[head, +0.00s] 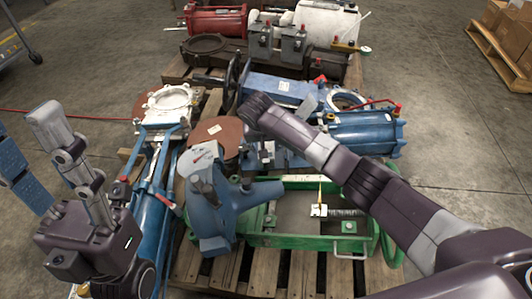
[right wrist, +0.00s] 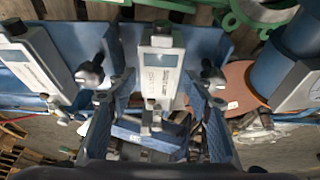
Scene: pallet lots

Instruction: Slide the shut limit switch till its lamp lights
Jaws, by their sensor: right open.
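In the right wrist view, a pale grey switch box (right wrist: 158,75) with a label sits on a blue bed, between and beyond my right gripper's fingertips (right wrist: 160,100). The fingers are apart, and I cannot tell whether either touches the box. A second grey box (right wrist: 35,65) stands to its left, with black knobs near both. I cannot read which box is the shut switch, nor make out a lit lamp. In the head view my right arm hides most of this spot. My left gripper (head: 28,125) is open and empty at the far left.
A green frame (head: 290,240) lies in front on the pallet. A blue cylinder (head: 365,133) lies to the right.

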